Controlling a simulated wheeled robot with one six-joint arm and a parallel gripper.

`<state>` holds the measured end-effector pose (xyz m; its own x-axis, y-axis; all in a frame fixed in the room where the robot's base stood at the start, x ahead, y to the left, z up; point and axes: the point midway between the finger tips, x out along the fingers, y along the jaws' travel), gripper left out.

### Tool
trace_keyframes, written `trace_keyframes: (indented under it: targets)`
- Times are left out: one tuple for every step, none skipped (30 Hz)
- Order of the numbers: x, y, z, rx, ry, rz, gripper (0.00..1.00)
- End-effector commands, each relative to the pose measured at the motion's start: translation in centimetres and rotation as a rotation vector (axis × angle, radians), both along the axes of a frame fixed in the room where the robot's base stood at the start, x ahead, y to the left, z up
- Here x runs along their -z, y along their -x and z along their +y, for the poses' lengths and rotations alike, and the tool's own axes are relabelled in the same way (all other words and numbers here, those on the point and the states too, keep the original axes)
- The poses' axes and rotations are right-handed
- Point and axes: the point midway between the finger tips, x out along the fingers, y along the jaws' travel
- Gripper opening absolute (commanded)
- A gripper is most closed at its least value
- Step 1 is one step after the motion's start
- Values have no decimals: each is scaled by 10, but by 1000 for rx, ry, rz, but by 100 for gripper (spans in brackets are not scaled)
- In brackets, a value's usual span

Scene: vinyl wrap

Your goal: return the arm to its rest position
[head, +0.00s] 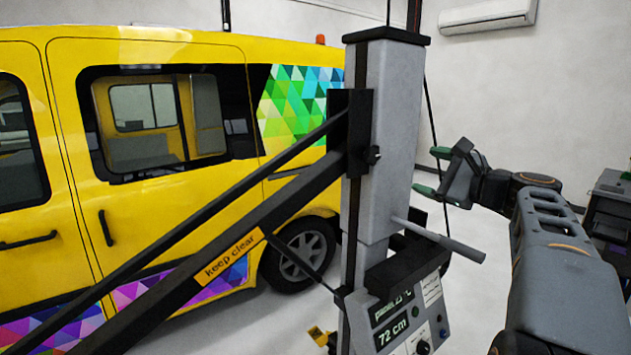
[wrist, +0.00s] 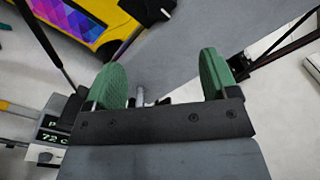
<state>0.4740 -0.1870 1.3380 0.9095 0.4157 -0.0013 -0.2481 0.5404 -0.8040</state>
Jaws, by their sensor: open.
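My gripper (head: 432,171) is at the right of the grey column in the head view, pointing left toward it. In the wrist view the two green fingers of my gripper (wrist: 165,80) stand wide apart with nothing held between them. My arm (head: 562,262) reaches in from the lower right. The grey column (head: 378,140) stands just left of the fingertips in the head view; the gap between them cannot be told exactly.
A grey handle (head: 440,240) sticks out from the column below my gripper. A control box (head: 405,325) reads 72 cm. A black boom (head: 215,255) marked "keep clear" crosses before the yellow van (head: 60,110). A dark cart (head: 608,205) stands at right.

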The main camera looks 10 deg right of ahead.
Motion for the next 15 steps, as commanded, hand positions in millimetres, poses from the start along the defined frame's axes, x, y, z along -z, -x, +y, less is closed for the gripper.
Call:
trace_keyframes:
  targets:
    - [0, 0, -1, 4, 19, -8, 80]
    - [2, -1, -2, 13, 50, -8, 80]
    - [13, -2, -5, 23, 105, 13, 80]
    - [25, -3, -7, 32, 148, 40, 80]
    - [40, -3, -9, 37, 189, 74, 80]
    - [62, -1, -12, 40, 256, 126, 80]
    - [81, 3, -12, 38, 319, 173, 80]
    - [101, 7, -8, 23, 390, 223, 80]
    - [128, 14, 1, -14, 497, 291, 80]
    - [148, 20, 11, -54, 583, 338, 80]
    - [168, 28, 22, -104, 672, 381, 80]
    - [192, 39, 37, -178, 791, 431, 80]
    - [209, 49, 48, -241, 884, 462, 80]
    - [225, 60, 60, -308, 975, 486, 80]
    - [244, 74, 74, -402, 1098, 509, 80]
